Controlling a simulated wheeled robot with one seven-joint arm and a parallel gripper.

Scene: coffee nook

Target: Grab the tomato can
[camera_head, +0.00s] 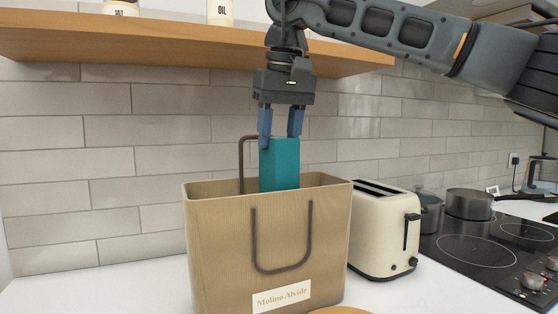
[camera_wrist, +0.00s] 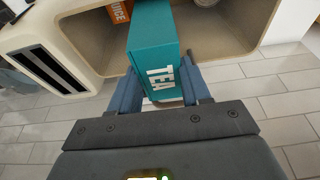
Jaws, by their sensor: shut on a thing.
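My gripper (camera_head: 280,140) is shut on a teal box (camera_head: 280,164) above the tan paper bag (camera_head: 215,235). The box's lower part is hidden behind the bag's front wall. In the wrist view the box (camera_wrist: 152,48) is marked TEA and sits between the fingers of my gripper (camera_wrist: 160,82). Inside the bag, an orange juice carton (camera_wrist: 121,9) and part of a pale round thing (camera_wrist: 206,2) show at the top edge of the wrist view. I cannot tell whether the round thing is the tomato can; no labelled tomato can shows.
A cream toaster (camera_head: 384,230) stands close to the bag's right side, with a pot (camera_head: 429,210), a pan (camera_head: 469,203) and the hob (camera_head: 480,245) beyond. A wooden shelf (camera_head: 150,45) runs above, near my arm. The counter (camera_head: 90,285) left of the bag is clear.

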